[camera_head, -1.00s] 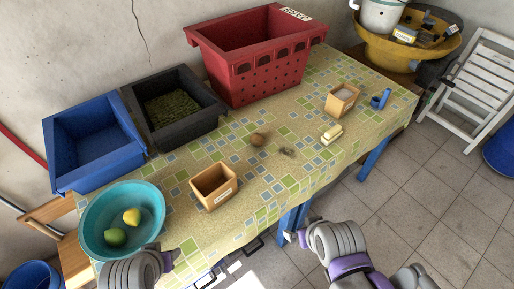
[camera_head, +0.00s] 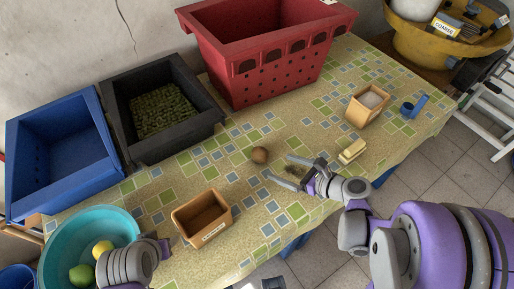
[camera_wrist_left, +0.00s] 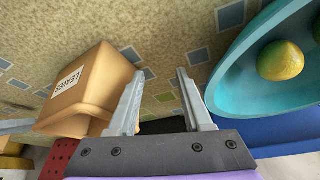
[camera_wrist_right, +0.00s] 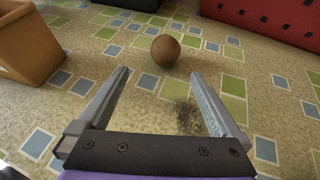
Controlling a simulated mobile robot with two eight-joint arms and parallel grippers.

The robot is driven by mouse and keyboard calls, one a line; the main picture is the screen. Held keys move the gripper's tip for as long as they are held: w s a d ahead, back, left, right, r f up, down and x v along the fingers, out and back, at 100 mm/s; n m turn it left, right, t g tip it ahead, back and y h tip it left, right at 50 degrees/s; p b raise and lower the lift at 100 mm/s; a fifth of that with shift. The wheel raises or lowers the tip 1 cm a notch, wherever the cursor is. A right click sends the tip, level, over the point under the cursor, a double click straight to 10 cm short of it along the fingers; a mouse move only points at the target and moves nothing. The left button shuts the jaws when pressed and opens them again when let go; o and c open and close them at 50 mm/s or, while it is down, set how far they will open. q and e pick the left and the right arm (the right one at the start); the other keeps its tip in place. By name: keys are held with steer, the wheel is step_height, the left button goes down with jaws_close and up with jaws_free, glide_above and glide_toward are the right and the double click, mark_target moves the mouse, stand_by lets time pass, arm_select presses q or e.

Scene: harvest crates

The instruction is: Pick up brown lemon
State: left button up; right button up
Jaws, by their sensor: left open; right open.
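The brown lemon (camera_head: 260,155) lies on the patterned tablecloth near the middle of the table, in front of the red crate. In the right wrist view the brown lemon (camera_wrist_right: 165,50) is just beyond the fingertips, between their lines. My right gripper (camera_head: 279,170) is open and empty, low over the table, its fingers pointing towards the lemon without touching it. It also shows in the right wrist view (camera_wrist_right: 160,78). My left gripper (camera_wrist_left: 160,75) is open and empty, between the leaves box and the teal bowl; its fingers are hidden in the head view.
The leaves box (camera_head: 203,222) and teal bowl (camera_head: 62,262) with a yellow and a green lemon stand at the left front. Blue (camera_head: 18,185), black (camera_head: 118,140) and red (camera_head: 215,75) crates line the back. A dark patch (camera_wrist_right: 187,118) lies by my right gripper.

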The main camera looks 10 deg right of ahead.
mark_target(266, 157)
steer(key=x, duration=0.4)
steer(key=shift+w+a, duration=0.1)
steer(key=shift+w, duration=0.15)
steer(key=shift+w+d+r+x, duration=0.1)
steer(key=shift+x, duration=0.95)
steer(key=shift+w+d+r+x, duration=0.1)
steer(key=shift+w+x, duration=0.05)
steer(key=shift+x, duration=0.85)
steer(key=shift+w+d+r+x, duration=0.1)
steer(key=shift+x, duration=0.95)
steer(key=c, duration=1.5)
